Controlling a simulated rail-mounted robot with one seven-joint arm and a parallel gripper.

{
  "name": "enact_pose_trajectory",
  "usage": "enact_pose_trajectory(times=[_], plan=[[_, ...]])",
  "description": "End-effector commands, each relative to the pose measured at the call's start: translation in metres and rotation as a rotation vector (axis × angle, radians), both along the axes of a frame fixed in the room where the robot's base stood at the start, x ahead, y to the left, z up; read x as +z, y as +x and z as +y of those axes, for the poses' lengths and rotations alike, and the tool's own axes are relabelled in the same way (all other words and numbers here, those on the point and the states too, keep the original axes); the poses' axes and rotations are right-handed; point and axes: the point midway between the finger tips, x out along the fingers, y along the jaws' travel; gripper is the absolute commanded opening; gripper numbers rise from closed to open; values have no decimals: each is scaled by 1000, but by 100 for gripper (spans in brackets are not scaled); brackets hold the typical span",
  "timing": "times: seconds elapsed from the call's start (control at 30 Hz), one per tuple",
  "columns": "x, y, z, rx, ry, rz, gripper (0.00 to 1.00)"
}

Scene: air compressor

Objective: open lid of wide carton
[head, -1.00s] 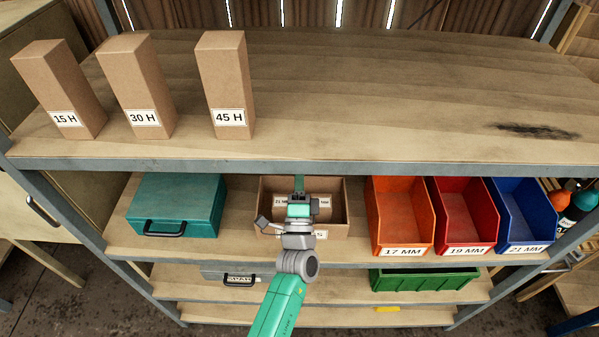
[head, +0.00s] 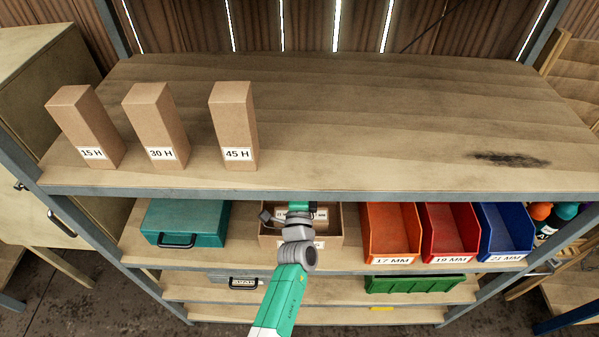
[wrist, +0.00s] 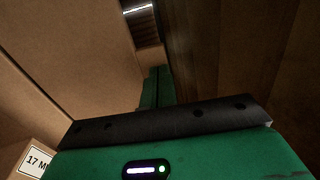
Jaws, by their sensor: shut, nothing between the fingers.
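The wide carton (head: 336,242) is a brown cardboard box on the middle shelf, between a teal case and an orange bin. Its inside shows from above, with labelled cardboard inside it. My arm and the upper shelf hide much of it, and I cannot tell how its lid lies. My gripper (wrist: 156,86) is shut and empty, its green fingers pointing forward between a broad cardboard panel (wrist: 75,50) at left and brown wood-like surface at right. I cannot tell whether the fingers touch either.
The upper shelf (head: 350,130) overhangs the carton and holds three tall boxes at left. The teal case (head: 185,222) stands left of the carton. Orange (head: 390,232), red (head: 450,231) and blue (head: 505,230) bins stand right. A green crate (head: 415,285) sits below.

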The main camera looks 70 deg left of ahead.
Motion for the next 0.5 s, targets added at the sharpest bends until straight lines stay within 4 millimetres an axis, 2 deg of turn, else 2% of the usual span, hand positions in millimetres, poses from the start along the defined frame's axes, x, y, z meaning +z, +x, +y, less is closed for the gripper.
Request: enact_pose_trajectory(times=[0.17,0.2,0.4,0.5], plan=[[-1,-17,-33,-1,-4,7,0],[-11,-21,-44,-4,-3,6,0],[-27,-42,-89,-2,-2,4,0],[-32,-50,-103,-1,1,4,0]])
